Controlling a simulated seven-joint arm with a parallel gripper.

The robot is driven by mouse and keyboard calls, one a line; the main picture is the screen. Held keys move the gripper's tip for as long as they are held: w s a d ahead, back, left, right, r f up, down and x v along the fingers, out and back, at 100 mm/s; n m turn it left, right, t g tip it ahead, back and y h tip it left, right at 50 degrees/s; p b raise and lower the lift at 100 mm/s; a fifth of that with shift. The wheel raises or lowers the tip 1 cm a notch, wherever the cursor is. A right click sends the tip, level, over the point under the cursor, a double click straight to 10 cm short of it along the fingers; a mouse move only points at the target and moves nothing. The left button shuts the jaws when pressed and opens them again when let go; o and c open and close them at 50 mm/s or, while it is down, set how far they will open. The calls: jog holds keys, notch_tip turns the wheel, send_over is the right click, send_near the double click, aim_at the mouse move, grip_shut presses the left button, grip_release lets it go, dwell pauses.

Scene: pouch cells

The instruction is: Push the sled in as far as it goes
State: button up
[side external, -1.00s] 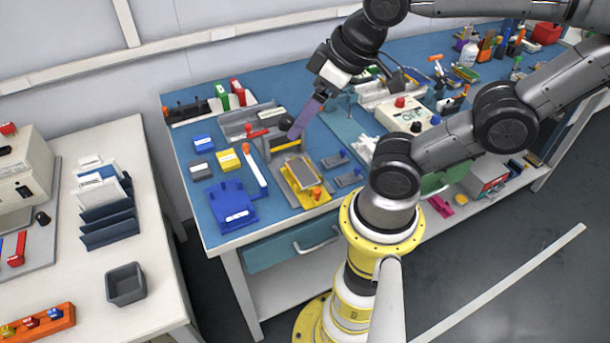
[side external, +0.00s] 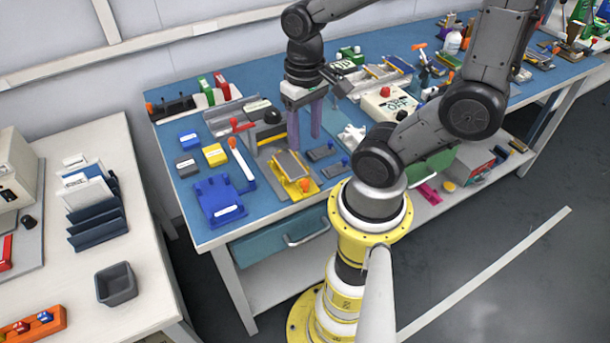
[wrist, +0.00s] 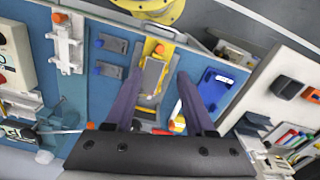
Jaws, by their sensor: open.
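The yellow sled (side external: 309,189) carries a flat grey plate (side external: 287,163) and has an orange knob (side external: 304,185) at its near end. It lies on the blue bench, in line with a grey fixture whose far part is partly hidden by my fingers. In the wrist view the sled (wrist: 168,50) is in the upper middle, with its orange knob at the top. My gripper (side external: 305,142) points down with two purple fingers apart and empty, just behind and right of the sled. In the wrist view my gripper (wrist: 160,72) has one finger on each side of the sled. I cannot tell their height above it.
A red-handled lever (side external: 241,125) and a white bar with an orange tip (side external: 242,160) stand left of the sled. A blue tray (side external: 218,200) lies at the front left. Small grey blocks (side external: 321,153) lie to the right. The bench's front edge is close to the sled.

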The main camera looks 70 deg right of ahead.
aim_at(305, 181)
notch_tip(305, 181, down, 13)
jog(key=shift+r, duration=0.1)
dwell(0.3)
grip_shut()
dwell(1.5)
